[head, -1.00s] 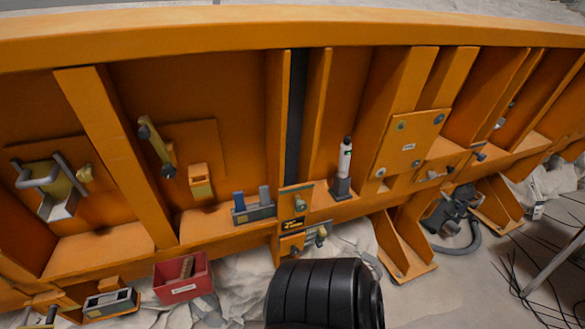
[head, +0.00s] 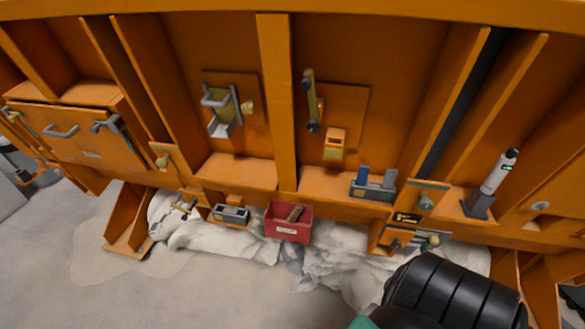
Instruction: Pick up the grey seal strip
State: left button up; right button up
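A small dark holder (head: 372,194) stands on the orange ledge right of centre, with a blue strip and a grey strip upright in it. The grey strip (head: 389,179) is the right one and looks like the grey seal strip. The blue strip (head: 362,174) stands just left of it, a little apart. Neither of my grippers is in view.
A red bin (head: 288,226) with a brown item and a small grey box (head: 231,214) sit low, left of the holder. A white bottle-like tool (head: 495,174) stands to the right. A large black ribbed object (head: 452,290) fills the lower right. Grey floor (head: 200,290) is open at lower left.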

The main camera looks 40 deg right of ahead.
aim_at(390, 174)
jog(key=z, duration=2.15)
